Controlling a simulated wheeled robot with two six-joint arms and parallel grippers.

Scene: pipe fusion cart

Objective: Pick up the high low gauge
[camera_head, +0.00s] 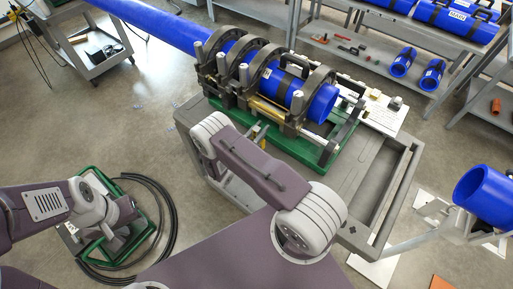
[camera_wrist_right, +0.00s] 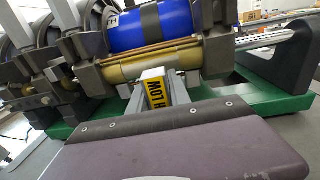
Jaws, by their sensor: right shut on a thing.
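The high low gauge (camera_wrist_right: 155,91) shows in the right wrist view as a small pale block with a yellow, black-lettered label. My right gripper (camera_wrist_right: 157,97) is shut on it, with a grey finger on either side, in front of the clamped pipe. In the head view the gauge is a small yellow patch (camera_head: 262,131) at the cart's near side, and my right arm partly hides the gripper. I cannot tell whether the gauge touches the cart. My left gripper (camera_head: 112,232) hangs low at the left, over a green frame, its jaws too unclear to read.
A green fusion machine (camera_head: 310,150) with dark ring clamps holds a long blue pipe (camera_head: 165,27) on the grey cart (camera_head: 365,190). Black hose (camera_head: 168,225) lies coiled on the floor. A blue pipe piece (camera_head: 485,195) rests on a stand at right. Shelves stand behind.

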